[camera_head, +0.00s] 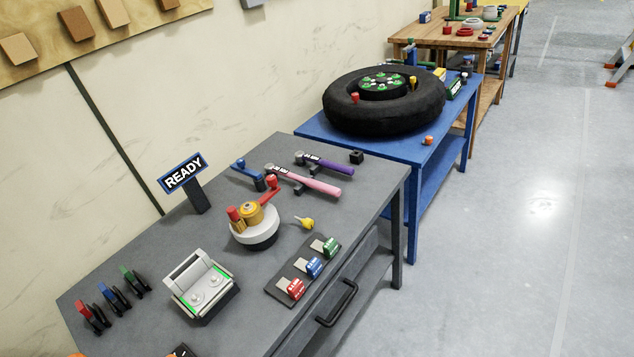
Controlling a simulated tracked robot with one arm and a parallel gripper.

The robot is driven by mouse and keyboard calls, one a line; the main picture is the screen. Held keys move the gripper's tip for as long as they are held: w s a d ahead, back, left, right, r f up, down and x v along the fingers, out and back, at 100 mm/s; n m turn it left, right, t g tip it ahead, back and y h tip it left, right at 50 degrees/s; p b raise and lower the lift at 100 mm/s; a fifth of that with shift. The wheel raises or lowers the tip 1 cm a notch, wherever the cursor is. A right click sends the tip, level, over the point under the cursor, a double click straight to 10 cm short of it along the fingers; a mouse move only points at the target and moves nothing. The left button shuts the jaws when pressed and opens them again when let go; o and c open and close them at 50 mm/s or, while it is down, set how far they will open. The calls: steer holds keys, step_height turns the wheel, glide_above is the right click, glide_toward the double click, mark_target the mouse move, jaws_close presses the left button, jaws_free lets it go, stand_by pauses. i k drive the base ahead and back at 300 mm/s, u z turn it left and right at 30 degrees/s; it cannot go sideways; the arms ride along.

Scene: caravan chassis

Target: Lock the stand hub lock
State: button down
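A round stand (256,237) with a white top and black base stands on the grey workbench, near the middle of the view. An orange-yellow hub (250,213) sits on top of it. A red lever (270,187) sticks up at the hub's right side, and a red cylindrical piece (235,214) stands at its left. I cannot tell which red piece is the lock, nor whether it is locked. My gripper is not visible.
The grey workbench (358,178) also holds a READY sign (184,174), a pink-handled hammer (312,181), a purple-handled hammer (328,163), a yellow-tipped tool (305,223), a tray of coloured blocks (283,291) and a metal box (203,286). A tyre (340,115) lies on the blue table.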

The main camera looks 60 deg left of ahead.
mark_target(308, 223)
steer(key=u, duration=0.4)
steer(key=i, duration=0.85)
steer(key=u, duration=0.55)
steer(key=k, duration=0.8)
steer(key=u, duration=0.2)
steer(key=i, duration=0.85)
steer(key=z, duration=0.1)
